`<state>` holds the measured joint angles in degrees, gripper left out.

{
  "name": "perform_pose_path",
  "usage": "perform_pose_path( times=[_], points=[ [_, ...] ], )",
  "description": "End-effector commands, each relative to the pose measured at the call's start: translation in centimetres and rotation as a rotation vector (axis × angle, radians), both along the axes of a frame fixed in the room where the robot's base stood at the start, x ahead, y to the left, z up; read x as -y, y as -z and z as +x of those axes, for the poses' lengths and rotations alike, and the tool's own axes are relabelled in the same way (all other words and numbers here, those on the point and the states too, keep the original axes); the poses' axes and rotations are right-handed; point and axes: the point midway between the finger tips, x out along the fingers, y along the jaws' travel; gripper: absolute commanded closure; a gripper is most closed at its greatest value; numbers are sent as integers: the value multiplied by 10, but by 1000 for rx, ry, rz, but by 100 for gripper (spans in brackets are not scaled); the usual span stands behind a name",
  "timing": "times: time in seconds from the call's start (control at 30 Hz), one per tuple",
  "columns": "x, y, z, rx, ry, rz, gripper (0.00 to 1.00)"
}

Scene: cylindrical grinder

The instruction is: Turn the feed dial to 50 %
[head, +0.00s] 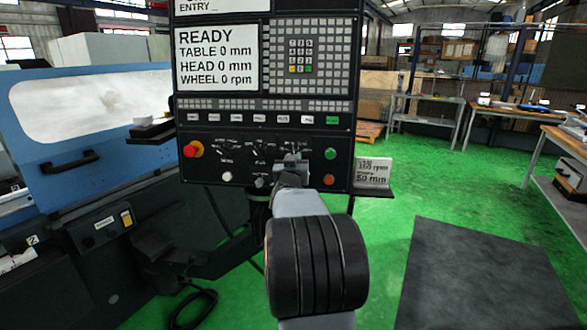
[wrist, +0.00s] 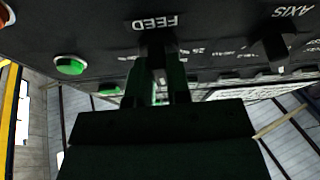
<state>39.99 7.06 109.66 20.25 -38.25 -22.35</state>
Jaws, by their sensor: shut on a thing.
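The feed dial (wrist: 157,46) is a dark knob on the black control panel (head: 210,172), under the upside-down label FEED in the wrist view. My gripper (wrist: 160,75) reaches up to the panel with its two fingers closed on this dial. In the head view my gripper (head: 291,163) is at the right end of the dial row and covers most of the feed dial there. The dial's pointer and most of its scale marks are hidden or too dark to read, so its setting cannot be told.
The axis dial (wrist: 278,48) is beside the feed dial. A green button (head: 330,153) and an orange button (head: 328,180) sit right of my gripper; a red knob (head: 193,149) is far left. The screen (head: 217,57) reads READY. A small sign (head: 373,172) stands right of the panel.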

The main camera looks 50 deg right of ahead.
Motion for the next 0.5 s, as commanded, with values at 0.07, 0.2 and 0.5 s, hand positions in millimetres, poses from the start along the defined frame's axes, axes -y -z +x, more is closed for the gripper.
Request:
perform_pose_path(
  times=[0.07, 0.2, 0.5],
  points=[
    [0, 3, -1, -43, -9, -34, 100],
    [1, 2, -1, -110, -23, -84, 100],
    [1, 0, -1, -199, -45, -146, 100]
  ],
)
